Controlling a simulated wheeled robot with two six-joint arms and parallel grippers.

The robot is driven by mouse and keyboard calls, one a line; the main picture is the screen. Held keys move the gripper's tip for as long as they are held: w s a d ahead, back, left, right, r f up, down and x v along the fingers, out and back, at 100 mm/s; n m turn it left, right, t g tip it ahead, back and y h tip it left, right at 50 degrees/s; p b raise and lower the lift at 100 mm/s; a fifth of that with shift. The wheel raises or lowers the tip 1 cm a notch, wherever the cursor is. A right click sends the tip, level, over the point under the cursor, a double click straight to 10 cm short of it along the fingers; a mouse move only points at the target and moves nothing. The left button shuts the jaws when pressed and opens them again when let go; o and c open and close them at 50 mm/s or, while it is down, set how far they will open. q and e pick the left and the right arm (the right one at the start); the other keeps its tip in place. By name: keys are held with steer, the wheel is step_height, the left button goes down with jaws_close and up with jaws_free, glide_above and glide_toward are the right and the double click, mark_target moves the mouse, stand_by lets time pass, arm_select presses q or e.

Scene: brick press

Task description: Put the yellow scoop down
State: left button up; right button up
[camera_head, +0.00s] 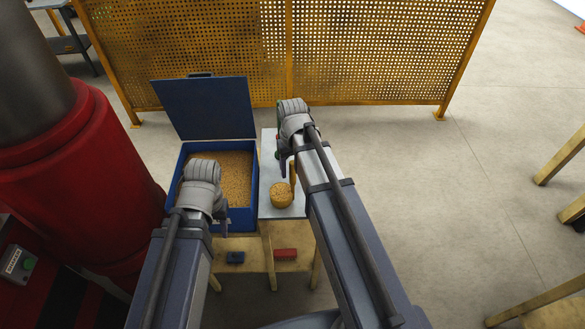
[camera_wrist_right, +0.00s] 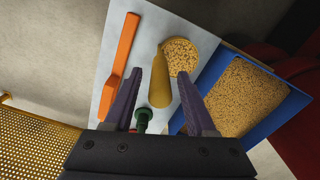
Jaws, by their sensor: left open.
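The yellow scoop (camera_head: 282,195) is at the front of the white tabletop (camera_head: 270,150), its round bowl full of tan granules. In the right wrist view its yellow handle (camera_wrist_right: 160,82) points back towards my right gripper (camera_wrist_right: 161,88). The fingers stand apart on either side of the handle, with a gap visible on both sides. The scoop appears to rest on the white surface. In the head view my right gripper (camera_head: 284,168) is partly hidden by its arm. My left gripper (camera_head: 224,220) is open and empty near the front right of the blue bin (camera_head: 255,185).
The bin holds granules and its lid (camera_head: 205,107) stands open. An orange tool (camera_wrist_right: 120,65) and a dark green object (camera_wrist_right: 142,118) are near my right gripper. A red block (camera_head: 285,254) and a blue block (camera_head: 235,257) are on the lower shelf. A perforated yellow fence stands behind.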

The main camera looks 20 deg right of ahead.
steer(key=shift+r, duration=0.15)
step_height(320, 180, up, 12)
steer(key=p, duration=1.2)
steer(key=s+a+n+h, duration=0.1)
steer(key=s+a+n, duration=0.2)
steer(key=s+a, duration=1)
steer(key=shift+s+a, duration=0.35)
steer(key=shift+a, duration=0.15)
step_height(320, 180, down, 11)
steer(key=b, duration=1.1)
steer(key=shift+o, duration=0.4)
